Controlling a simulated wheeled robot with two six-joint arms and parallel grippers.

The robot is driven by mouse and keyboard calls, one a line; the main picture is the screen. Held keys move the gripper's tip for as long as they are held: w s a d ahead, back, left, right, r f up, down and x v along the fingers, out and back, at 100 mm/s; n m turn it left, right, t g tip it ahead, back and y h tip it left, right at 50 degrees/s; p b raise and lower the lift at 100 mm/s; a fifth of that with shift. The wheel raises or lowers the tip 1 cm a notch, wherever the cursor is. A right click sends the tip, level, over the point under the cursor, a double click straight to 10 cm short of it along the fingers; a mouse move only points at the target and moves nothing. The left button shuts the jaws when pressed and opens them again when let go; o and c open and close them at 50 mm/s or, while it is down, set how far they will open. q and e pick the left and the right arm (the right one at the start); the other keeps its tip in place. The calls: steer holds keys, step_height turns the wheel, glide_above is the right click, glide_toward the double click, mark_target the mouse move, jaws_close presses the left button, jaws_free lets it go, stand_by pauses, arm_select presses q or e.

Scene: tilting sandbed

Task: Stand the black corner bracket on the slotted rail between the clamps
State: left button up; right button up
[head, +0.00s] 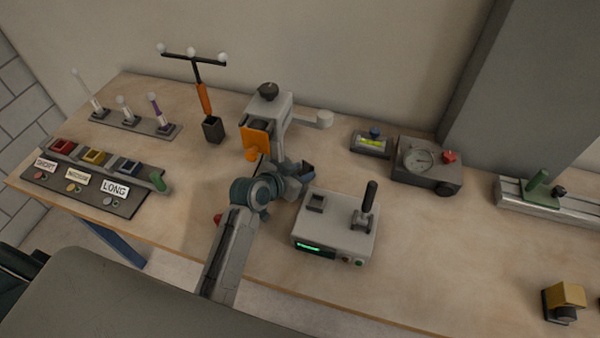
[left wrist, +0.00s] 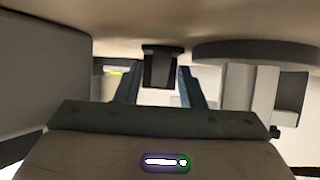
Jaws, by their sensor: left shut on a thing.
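The slotted rail (head: 575,211) lies at the right edge in the head view, partly cut off by the frame. A green clamp (head: 541,188) sits on it; a second clamp is not clearly seen. My left gripper (head: 302,172) is over the middle of the table, behind the grey box with the lever. In the left wrist view its fingers (left wrist: 158,88) are closed on a black piece (left wrist: 160,68), which looks like the black corner bracket. Its full shape is hidden. My right gripper is not in view.
A grey control box (head: 336,228) with an upright lever stands just in front of my left gripper. A grey machine with an orange front (head: 257,141) stands behind it. A gauge box (head: 427,165) is between them and the rail. The front right table is mostly clear, except a yellow-black block (head: 564,298).

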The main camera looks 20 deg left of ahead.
arm_select(q)
steer(key=shift+s, duration=0.1)
steer(key=shift+s+r, duration=0.1)
steer(key=shift+s, duration=0.05)
steer(key=shift+s+a, duration=0.1)
steer(key=o, duration=1)
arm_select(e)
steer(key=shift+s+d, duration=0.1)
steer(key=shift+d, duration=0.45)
